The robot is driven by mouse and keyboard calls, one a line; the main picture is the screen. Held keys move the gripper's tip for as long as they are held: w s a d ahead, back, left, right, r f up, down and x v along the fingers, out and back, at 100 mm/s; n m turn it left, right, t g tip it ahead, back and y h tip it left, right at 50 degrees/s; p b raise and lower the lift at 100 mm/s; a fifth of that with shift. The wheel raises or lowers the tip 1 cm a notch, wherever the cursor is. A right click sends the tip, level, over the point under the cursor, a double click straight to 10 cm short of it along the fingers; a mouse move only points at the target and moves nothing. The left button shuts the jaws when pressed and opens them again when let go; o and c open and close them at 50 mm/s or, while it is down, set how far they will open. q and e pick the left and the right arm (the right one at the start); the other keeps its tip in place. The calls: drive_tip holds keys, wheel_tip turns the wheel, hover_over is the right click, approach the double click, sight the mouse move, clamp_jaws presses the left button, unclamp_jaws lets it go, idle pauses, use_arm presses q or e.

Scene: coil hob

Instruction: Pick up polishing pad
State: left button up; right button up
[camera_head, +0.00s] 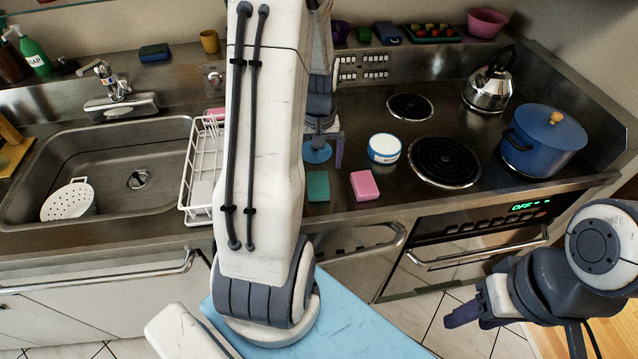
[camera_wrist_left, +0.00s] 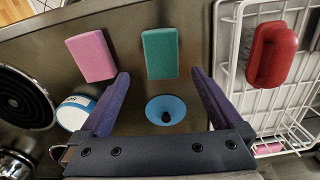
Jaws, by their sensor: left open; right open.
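A round blue disc with a dark centre (camera_head: 317,153) lies on the steel counter and looks like the polishing pad. In the left wrist view the disc (camera_wrist_left: 166,110) shows between the two fingers of my left gripper (camera_wrist_left: 158,77), which is open and empty above the counter. In the head view my left arm hides part of this gripper (camera_head: 325,148). A green rectangular pad (camera_head: 318,186) and a pink one (camera_head: 364,185) lie nearer the counter's front edge. My right gripper (camera_head: 465,316) is low at the right, in front of the oven, away from the counter.
A white dish rack (camera_head: 200,165) with a red object (camera_wrist_left: 271,55) stands left of the disc. A white-blue tub (camera_head: 384,148) and coil plates (camera_head: 444,162) are to the right. A blue pot (camera_head: 543,140) and kettle (camera_head: 489,82) stand beyond; the sink (camera_head: 100,160) is left.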

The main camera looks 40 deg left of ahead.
sight(318, 180)
use_arm(q)
wheel_tip(318, 180, down, 6)
drive_tip(key=shift+s+a+r+p, duration=0.15)
drive_tip(key=shift+r+p, duration=0.1)
drive_tip(key=shift+p, duration=0.55)
drive_tip(key=shift+f, duration=0.45)
drive_tip(key=c, duration=1.3)
